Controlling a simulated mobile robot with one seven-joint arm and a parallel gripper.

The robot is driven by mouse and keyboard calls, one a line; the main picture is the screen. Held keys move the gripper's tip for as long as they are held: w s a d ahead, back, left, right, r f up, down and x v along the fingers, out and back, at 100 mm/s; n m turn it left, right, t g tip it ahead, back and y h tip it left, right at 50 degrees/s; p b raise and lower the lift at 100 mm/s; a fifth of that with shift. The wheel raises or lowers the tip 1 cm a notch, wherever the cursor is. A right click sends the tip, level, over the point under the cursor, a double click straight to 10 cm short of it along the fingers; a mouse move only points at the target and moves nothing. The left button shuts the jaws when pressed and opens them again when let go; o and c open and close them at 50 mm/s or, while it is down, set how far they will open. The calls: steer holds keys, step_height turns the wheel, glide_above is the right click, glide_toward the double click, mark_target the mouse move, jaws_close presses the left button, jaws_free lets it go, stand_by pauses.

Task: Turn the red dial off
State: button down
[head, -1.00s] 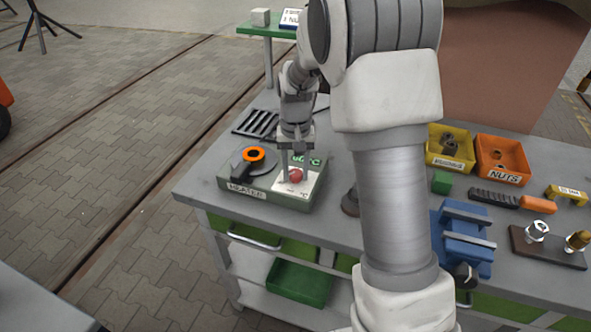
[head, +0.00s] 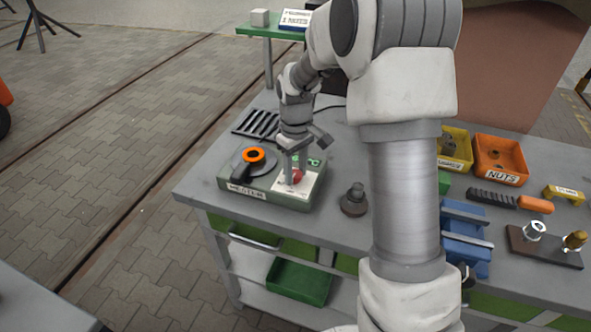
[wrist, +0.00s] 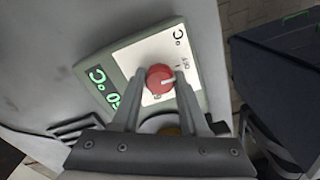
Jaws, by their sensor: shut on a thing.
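The red dial (head: 296,174) sits on the white face of the green-grey heater box (head: 262,203) on the workbench. In the wrist view the dial (wrist: 159,79) is round with a pale pointer line aimed to the right, towards small printed marks. My gripper (head: 292,180) points down at the dial. Its two fingers (wrist: 160,76) are shut on the dial, one on each side. A green lit display (wrist: 104,87) with digits and a °C sign shows beside the white face; its full reading is hard to make out.
A dark stepped part (head: 354,199) stands to the right. Yellow (head: 457,140) and orange (head: 500,153) bins and a blue vise (head: 462,240) are farther right.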

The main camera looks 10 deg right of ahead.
mark_target(296, 173)
steer(key=shift+n, duration=0.3)
steer(key=shift+c, duration=2.1)
jaws_free()
step_height(296, 173, up, 18)
steer(key=p, duration=0.1)
steer(key=shift+f, duration=0.25)
